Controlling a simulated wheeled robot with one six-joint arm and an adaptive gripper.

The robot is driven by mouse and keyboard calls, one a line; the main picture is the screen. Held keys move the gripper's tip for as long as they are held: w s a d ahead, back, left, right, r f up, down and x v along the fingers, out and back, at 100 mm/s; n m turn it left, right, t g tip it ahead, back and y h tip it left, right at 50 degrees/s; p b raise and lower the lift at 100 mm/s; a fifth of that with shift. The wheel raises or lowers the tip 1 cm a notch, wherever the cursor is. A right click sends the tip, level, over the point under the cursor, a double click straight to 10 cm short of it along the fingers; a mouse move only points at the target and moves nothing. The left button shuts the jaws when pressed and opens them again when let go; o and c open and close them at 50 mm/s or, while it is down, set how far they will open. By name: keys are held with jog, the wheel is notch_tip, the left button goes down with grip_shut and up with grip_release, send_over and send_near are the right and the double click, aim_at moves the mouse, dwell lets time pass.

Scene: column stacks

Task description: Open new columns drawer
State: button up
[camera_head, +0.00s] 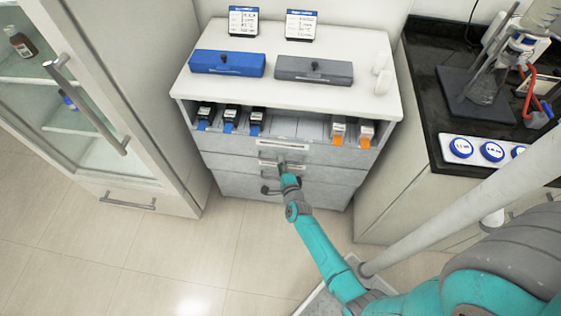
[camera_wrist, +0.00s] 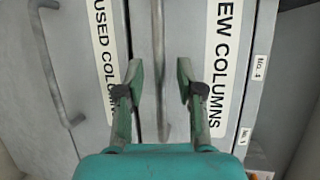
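The new columns drawer (camera_wrist: 180,20) is a grey front with a white "NEW COLUMNS" label (camera_wrist: 222,65) and a metal bar handle (camera_wrist: 158,50). It looks shut. My gripper (camera_wrist: 159,75) is open, with one green fingertip on each side of this handle in the wrist view. Gaps show between handle and fingertips. I cannot tell whether the tips reach the handle's depth. The used columns drawer (camera_wrist: 80,30), with its own label and handle, lies beside it. In the head view my gripper (camera_head: 284,171) is at the front of the drawer cabinet (camera_head: 215,160) and hides part of it.
An open shelf above the drawers holds several columns (camera_head: 230,118). A blue box (camera_head: 227,63) and a grey box (camera_head: 314,70) stand on the cabinet top (camera_head: 270,45). A glass-door cabinet (camera_head: 110,90) is left; a black counter (camera_head: 430,100) with glassware is right. Floor in front is clear.

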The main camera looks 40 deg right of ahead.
jog(key=shift+x, duration=0.95)
grip_shut()
